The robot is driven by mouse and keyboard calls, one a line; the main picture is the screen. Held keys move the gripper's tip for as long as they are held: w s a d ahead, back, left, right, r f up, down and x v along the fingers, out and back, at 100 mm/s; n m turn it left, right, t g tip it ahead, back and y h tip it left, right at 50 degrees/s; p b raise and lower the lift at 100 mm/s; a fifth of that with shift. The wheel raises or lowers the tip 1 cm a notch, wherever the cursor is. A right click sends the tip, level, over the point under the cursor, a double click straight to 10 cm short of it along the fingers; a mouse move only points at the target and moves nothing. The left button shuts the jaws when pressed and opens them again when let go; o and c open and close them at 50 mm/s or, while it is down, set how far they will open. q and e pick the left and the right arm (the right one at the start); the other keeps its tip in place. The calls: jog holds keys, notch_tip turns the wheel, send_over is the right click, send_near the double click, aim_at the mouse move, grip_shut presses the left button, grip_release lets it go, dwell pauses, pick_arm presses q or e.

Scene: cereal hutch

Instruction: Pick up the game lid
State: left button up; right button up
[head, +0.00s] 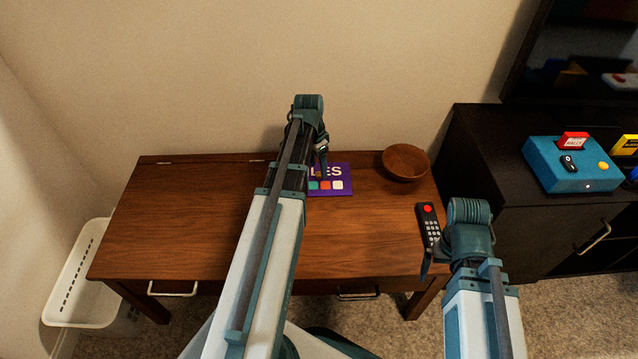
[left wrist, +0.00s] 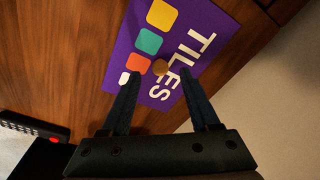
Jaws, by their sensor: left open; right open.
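The game lid is a flat purple panel marked TILES with coloured squares (head: 342,184). It lies on the brown wooden desk (head: 190,215) and is partly hidden behind my left arm in the head view. In the left wrist view the lid (left wrist: 195,62) fills the upper middle, with a small round tan knob (left wrist: 160,67) on it. My left gripper (left wrist: 160,79) is open and empty, its fingers spread on either side of the knob; I cannot tell whether they touch the lid. My right gripper (head: 432,262) is open by the desk's front right corner, away from the lid.
A black remote (head: 429,228) lies at the desk's right edge beside my right gripper. A wooden bowl (head: 405,162) stands at the back right of the desk. A dark cabinet (head: 480,150) with a blue game console (head: 560,178) is to the right. The desk's left half is clear.

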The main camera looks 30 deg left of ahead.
aim_at(319, 176)
pick_arm(q)
notch_tip(319, 176, down, 3)
jog(key=shift+w+r+b, duration=0.1)
jog(key=shift+w+b, duration=0.05)
jog(key=shift+b, duration=0.75)
jog(key=shift+r, duration=0.1)
pick_arm(e)
notch_tip(319, 176, down, 3)
jog(key=shift+r, duration=0.2)
pick_arm(q)
grip_shut()
